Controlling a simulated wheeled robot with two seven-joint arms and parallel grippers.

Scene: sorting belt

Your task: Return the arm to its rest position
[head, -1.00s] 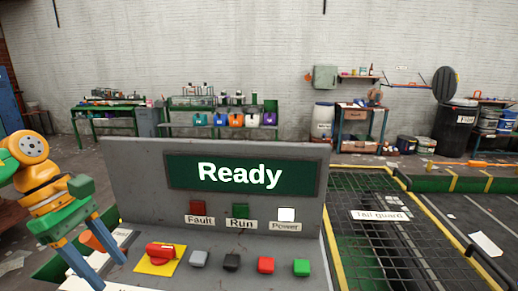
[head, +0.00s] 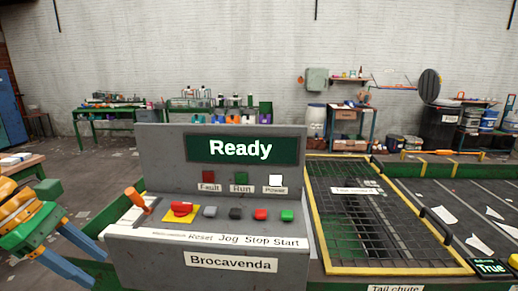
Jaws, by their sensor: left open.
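My left gripper (head: 97,268) is at the lower left, left of the control console (head: 155,148). Its two blue fingers are spread apart with nothing between them, and they touch nothing that I can see. The orange arm comes in from the left edge. My right gripper is not in view. The console screen (head: 240,150) reads "Ready". An orange handle (head: 134,196) stands at the console's left end, clear of the fingers.
A red switch (head: 181,209) on a yellow plate and several buttons line the console. A mesh guard (head: 350,215) with a yellow frame lies right of it, beside the dark belt (head: 440,198). A wooden table (head: 20,170) is at the left edge. Workbenches stand along the back wall.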

